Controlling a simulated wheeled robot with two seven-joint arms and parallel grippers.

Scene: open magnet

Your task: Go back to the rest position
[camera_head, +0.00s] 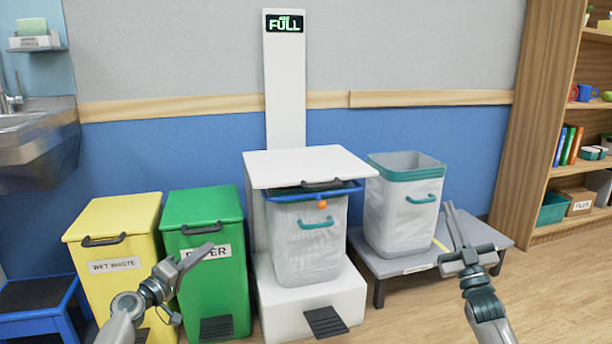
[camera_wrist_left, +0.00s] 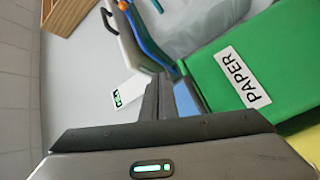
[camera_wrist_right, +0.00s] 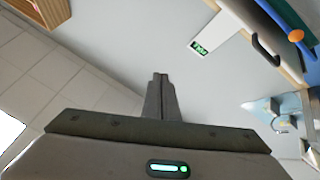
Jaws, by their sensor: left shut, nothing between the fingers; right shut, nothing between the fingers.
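My left gripper (camera_head: 198,254) is shut and empty, in front of the green bin (camera_head: 203,205) in the head view. Its shut fingers also show in the left wrist view (camera_wrist_left: 158,98), with the PAPER label (camera_wrist_left: 243,77) to their right. My right gripper (camera_head: 450,222) is shut and empty, in front of the low grey platform (camera_head: 400,262) in the head view. Its fingers are together in the right wrist view (camera_wrist_right: 160,98), against the wall. Neither gripper visibly touches anything.
A white stand (camera_head: 300,302) holds a lined bin (camera_head: 305,245) under a white lid (camera_head: 305,167); its display (camera_head: 284,23) reads FULL. Another lined bin (camera_head: 400,215) stands on the platform. A yellow bin (camera_head: 115,260) is left, a wooden shelf (camera_head: 535,130) right. Floor is clear at lower right.

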